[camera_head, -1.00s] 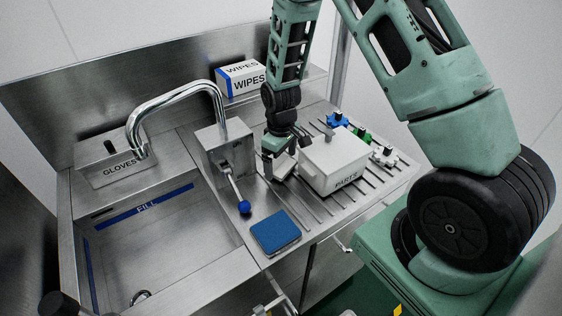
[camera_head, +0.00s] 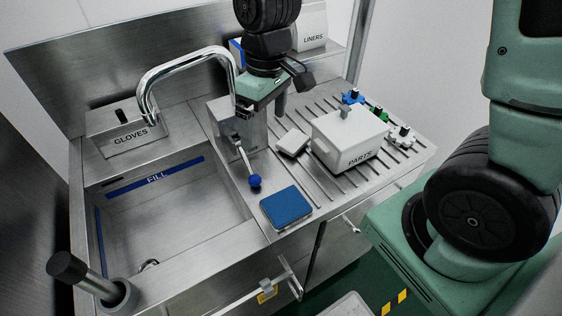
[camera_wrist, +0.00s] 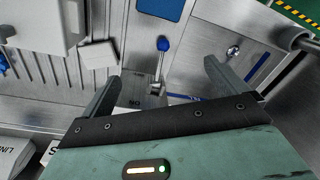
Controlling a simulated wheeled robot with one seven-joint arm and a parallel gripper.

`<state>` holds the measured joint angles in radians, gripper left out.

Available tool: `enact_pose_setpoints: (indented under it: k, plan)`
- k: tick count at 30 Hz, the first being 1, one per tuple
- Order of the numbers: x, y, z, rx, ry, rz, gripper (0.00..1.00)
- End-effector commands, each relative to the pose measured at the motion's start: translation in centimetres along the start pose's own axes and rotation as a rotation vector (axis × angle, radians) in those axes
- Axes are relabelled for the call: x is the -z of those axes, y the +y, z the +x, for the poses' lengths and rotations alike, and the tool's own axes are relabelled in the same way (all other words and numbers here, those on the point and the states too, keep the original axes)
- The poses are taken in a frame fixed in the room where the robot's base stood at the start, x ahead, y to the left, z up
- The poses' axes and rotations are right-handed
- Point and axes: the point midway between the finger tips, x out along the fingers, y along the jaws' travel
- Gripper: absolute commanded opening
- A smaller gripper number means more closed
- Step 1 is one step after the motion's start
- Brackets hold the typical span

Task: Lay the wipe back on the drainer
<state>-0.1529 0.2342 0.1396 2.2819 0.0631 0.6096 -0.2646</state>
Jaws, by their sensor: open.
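The wipe, a small white pad (camera_head: 292,142), lies flat on the grooved drainer (camera_head: 312,191), just left of the white PARTS box. It also shows in the wrist view (camera_wrist: 98,54), outside my fingers, to their left. My gripper (camera_head: 261,112) is open and empty.
The PARTS box (camera_head: 349,138) stands close to the wipe. A blue pad (camera_head: 286,207) lies at the front edge. The tap (camera_head: 185,61) and blue-knobbed lever (camera_head: 254,181) stand beside the sink (camera_head: 175,215). Several coloured valve-like parts (camera_head: 376,114) sit behind the box.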

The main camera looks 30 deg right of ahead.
Motion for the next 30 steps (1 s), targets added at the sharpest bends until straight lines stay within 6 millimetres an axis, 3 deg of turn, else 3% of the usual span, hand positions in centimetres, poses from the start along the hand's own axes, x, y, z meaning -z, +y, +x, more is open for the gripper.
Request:
enact_pose_setpoints:
  k: [1, 3, 6, 9, 14, 30]
  plan:
    - [-1.6, -3.9, -1.1, 0.006, 0.005, -0.045, 0.98]
    - [-4.0, -7.9, -1.9, 0.009, 0.003, -0.086, 0.98]
    - [-7.5, -11.8, -2.6, 0.003, -0.003, -0.132, 0.98]
    - [-10.0, -13.8, -2.8, -0.008, -0.007, -0.162, 0.98]
    - [-11.6, -14.7, -2.9, -0.016, -0.01, -0.174, 0.98]
    - [-11.5, -14.6, -2.9, -0.015, -0.01, -0.172, 0.98]
